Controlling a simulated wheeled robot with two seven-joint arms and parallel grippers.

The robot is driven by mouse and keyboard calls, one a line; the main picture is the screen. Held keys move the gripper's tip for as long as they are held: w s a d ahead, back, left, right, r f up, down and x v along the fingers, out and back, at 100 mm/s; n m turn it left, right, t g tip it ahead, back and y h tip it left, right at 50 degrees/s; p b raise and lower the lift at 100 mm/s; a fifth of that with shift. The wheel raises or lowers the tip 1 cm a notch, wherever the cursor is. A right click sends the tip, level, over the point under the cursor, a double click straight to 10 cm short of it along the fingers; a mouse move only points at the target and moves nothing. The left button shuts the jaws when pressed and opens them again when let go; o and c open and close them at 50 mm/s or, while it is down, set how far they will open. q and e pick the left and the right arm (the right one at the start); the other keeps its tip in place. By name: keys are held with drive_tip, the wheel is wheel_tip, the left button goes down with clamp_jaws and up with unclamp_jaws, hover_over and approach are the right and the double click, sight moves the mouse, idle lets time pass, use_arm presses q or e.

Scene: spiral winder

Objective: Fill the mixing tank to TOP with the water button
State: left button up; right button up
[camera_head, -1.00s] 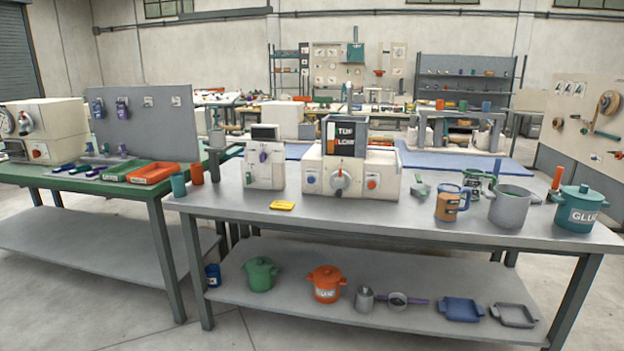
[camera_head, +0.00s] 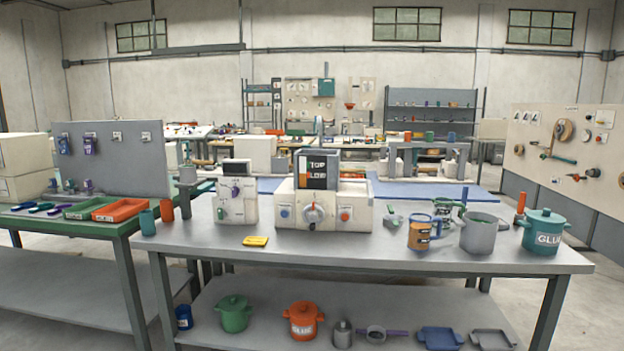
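The mixing tank appears to be the dark box (camera_head: 317,170) with a small coloured panel on its front, standing on a cream machine (camera_head: 322,205) in the middle of the near table. The panel lettering seems to include TOP. The machine front has a blue button (camera_head: 284,212), a round grey dial (camera_head: 313,213) and a red button (camera_head: 345,215). I cannot tell which is the water button, nor read the water level. Neither of my grippers is in view.
A cream control box (camera_head: 236,198) stands left of the machine, with a yellow tag (camera_head: 255,241) before it. An orange mug (camera_head: 419,234), grey pot (camera_head: 479,233) and teal GLUE pot (camera_head: 543,232) stand right. The front middle of the grey table (camera_head: 340,251) is clear.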

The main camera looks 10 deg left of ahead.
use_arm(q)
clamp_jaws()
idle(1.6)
